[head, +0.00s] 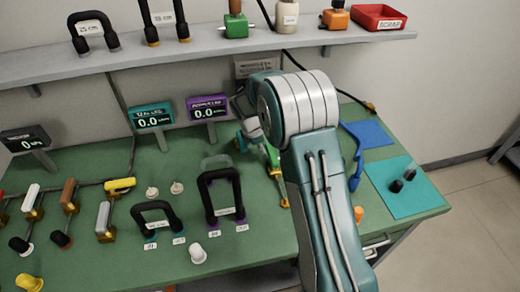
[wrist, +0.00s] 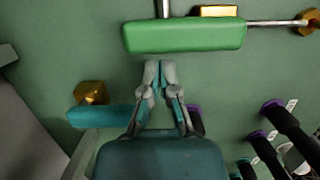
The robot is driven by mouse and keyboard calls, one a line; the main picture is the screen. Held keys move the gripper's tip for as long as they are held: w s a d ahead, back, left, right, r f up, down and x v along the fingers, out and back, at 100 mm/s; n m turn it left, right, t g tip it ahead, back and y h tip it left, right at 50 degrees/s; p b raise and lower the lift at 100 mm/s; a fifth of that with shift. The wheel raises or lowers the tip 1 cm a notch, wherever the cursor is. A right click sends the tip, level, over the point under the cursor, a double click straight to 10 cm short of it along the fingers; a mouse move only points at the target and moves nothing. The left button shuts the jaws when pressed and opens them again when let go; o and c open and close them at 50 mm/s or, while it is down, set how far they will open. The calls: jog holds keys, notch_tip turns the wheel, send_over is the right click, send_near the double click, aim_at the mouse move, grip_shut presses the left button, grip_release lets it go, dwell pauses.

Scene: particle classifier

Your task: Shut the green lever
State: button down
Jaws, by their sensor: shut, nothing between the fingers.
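The green lever's handle (wrist: 185,35) lies across the top of the wrist view, with a metal rod and brass fittings beside it. My gripper (wrist: 160,66) is shut and empty. Its fingertips are just below the handle in the picture, left of its middle; I cannot tell whether they touch. In the head view a part of the green lever (head: 272,157) shows beside my arm, which hides the rest. My gripper's fingers are hard to make out there.
A teal handle (wrist: 100,116) with a brass block (wrist: 92,93) is close to my gripper's left. Black hose loops (head: 222,190) stand on the green bench, left of my arm. Several levers (head: 104,217) stand further left. Blue mats (head: 400,190) lie at the right. A shelf (head: 180,54) runs behind.

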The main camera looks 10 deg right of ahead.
jog(key=shift+w+d+m, duration=0.2)
jog(key=shift+d+m, duration=0.3)
jog(key=shift+m, duration=0.4)
jog(key=d+m, duration=0.1)
jog(key=m+g, duration=0.1)
jog(key=m, duration=0.1)
jog(key=shift+w+d, duration=0.2)
jog(key=shift+d, duration=0.2)
jog(key=m, duration=0.1)
jog(key=d+m, duration=0.1)
jog(key=m, duration=0.1)
jog(key=d+m+g+y, duration=0.1)
jog(key=shift+s+d+m, duration=0.2)
jog(key=shift+d+m, duration=0.05)
jog(key=shift+m, duration=0.05)
jog(key=d+m, duration=0.1)
jog(key=m, duration=0.1)
jog(key=s+m, duration=0.1)
jog(key=shift+d+m+g+y, duration=0.3)
jog(key=shift+d+m+y, duration=0.1)
jog(key=shift+s+d+m, duration=0.25)
jog(key=shift+m, duration=0.35)
jog(key=shift+s+d+m, duration=0.2)
jog(key=shift+m, duration=0.4)
jog(key=shift+s+d+m+y, duration=0.25)
jog(key=shift+m+y, duration=0.15)
jog(key=shift+m, duration=0.2)
jog(key=shift+s+d, duration=0.15)
jog(key=shift+s, duration=0.25)
